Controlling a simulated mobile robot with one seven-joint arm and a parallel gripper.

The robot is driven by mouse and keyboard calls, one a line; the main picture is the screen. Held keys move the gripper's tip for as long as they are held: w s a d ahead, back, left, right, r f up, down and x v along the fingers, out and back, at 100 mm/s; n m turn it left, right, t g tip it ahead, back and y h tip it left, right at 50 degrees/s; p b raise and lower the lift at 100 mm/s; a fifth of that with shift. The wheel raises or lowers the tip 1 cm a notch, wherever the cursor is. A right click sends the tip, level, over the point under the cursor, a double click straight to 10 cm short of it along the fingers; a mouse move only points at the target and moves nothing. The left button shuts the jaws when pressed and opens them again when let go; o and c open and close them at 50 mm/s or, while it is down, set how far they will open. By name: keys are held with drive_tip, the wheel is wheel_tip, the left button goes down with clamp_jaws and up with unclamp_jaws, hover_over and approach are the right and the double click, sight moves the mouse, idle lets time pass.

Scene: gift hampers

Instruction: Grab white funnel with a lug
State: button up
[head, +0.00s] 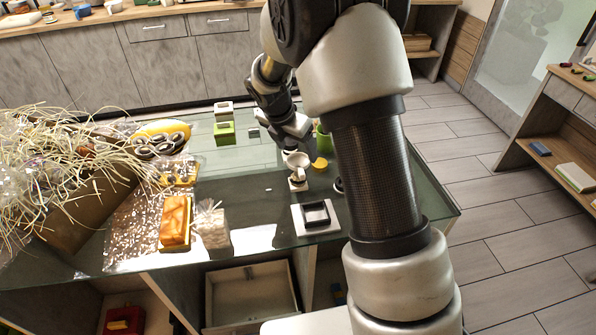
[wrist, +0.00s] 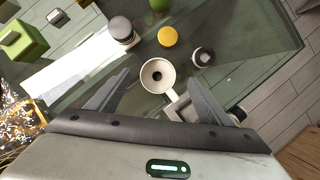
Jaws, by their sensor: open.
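The white funnel (wrist: 157,75) lies on the glass table with its round mouth facing up. A pale tab-like piece (wrist: 180,106) shows at its lower right, partly hidden by a finger; I cannot tell whether it is the lug. In the head view the funnel (head: 297,159) sits just below my wrist. My gripper (wrist: 158,88) is open and empty, with one finger on each side of the funnel, apart from it. In the head view the fingers are mostly hidden by the arm.
A yellow disc (wrist: 168,37), a dark-topped cylinder (wrist: 120,28) and a small black-and-white item (wrist: 203,56) stand near the funnel. A black square frame (head: 315,214) lies in front. A green box (head: 224,133) stands back left; straw and wrapped items crowd the left.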

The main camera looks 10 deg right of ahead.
sight(297, 161)
drive_tip(key=shift+x, duration=0.75)
drive_tip(key=f, duration=0.4)
drive_tip(key=shift+w+f, duration=0.15)
drive_tip(key=shift+w, duration=0.1)
drive_tip(key=shift+w+d+f+b, duration=0.2)
drive_tip(key=shift+d+f+b, duration=0.1)
drive_tip(key=shift+f, duration=0.2)
drive_tip(key=c, duration=1.1)
